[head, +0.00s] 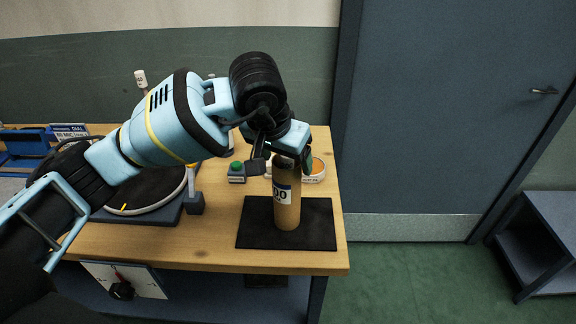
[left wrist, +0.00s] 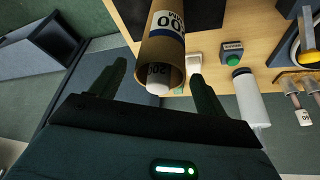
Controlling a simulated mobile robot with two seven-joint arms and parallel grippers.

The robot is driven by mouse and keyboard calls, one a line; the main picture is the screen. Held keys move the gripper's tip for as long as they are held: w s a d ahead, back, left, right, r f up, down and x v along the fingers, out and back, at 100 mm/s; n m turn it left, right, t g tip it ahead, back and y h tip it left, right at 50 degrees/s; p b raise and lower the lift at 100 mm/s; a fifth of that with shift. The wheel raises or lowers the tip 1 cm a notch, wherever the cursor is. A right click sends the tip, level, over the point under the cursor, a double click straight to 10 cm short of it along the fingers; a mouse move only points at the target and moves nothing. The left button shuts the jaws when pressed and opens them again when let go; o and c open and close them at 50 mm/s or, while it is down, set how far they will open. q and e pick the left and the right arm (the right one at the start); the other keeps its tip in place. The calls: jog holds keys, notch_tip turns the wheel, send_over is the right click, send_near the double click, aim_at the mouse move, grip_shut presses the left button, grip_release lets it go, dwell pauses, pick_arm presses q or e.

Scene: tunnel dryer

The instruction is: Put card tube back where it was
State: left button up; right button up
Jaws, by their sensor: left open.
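The card tube (head: 287,205) is brown with a white and blue printed label. It stands upright on a black mat (head: 318,225) near the right end of the wooden table. My left gripper (head: 281,162) is at the top of the tube, with its fingers apart. In the left wrist view the tube (left wrist: 166,48) shows its open end, and the fingers lie on either side of that end with gaps visible. A pale piece (left wrist: 158,88) shows at the tube's mouth. My right gripper is not in view.
A dark turntable-like disc (head: 145,190) is farther left. The table's right edge is close to the mat; a blue door (head: 450,110) stands beyond.

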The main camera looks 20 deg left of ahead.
pick_arm(q)
jog(key=v, duration=0.7)
jog(key=shift+r, duration=0.35)
jog(key=shift+s, duration=0.1)
